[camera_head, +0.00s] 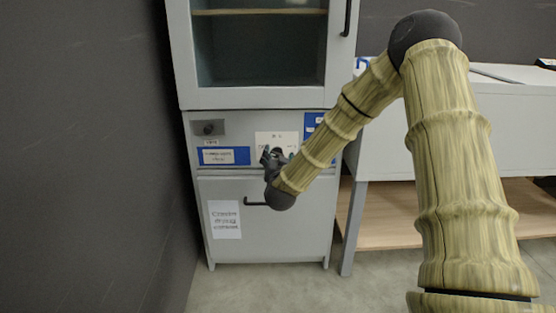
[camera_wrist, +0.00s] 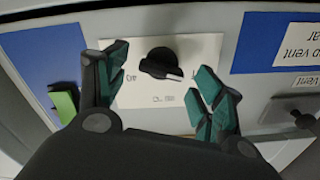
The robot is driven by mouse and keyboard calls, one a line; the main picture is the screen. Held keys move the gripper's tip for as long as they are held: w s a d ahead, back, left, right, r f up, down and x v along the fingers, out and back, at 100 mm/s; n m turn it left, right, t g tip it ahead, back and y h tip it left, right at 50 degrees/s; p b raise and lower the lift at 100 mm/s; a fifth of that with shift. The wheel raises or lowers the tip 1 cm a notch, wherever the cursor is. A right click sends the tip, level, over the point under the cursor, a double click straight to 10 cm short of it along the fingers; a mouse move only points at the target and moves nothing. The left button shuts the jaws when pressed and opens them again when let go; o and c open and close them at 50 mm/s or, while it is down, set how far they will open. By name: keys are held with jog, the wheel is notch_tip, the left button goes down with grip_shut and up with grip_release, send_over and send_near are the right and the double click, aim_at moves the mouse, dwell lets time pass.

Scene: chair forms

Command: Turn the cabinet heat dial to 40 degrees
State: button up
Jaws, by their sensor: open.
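The grey cabinet (camera_head: 318,200) has a cream dial plate (camera_head: 262,137) on its control strip; my gripper covers part of it. In the wrist view, which is upside down, the black heat dial (camera_wrist: 161,63) sits on the cream plate (camera_wrist: 205,47). Its ridge lies nearly level, tilted slightly down to the right. My gripper (camera_head: 273,154) is open in front of the plate. In the wrist view its teal-padded fingers (camera_wrist: 160,75) stand on either side of the dial, apart from it.
A second dark knob (camera_head: 208,128) sits on a grey plate at the left, above a blue-and-white label (camera_head: 223,156). A dark handle (camera_head: 257,204) is on the lower door. A glass door (camera_head: 260,50) is above. A dark wall stands left and a table (camera_head: 500,120) right.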

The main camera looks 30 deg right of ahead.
jog(key=shift+x, duration=0.8)
jog(key=c, duration=1)
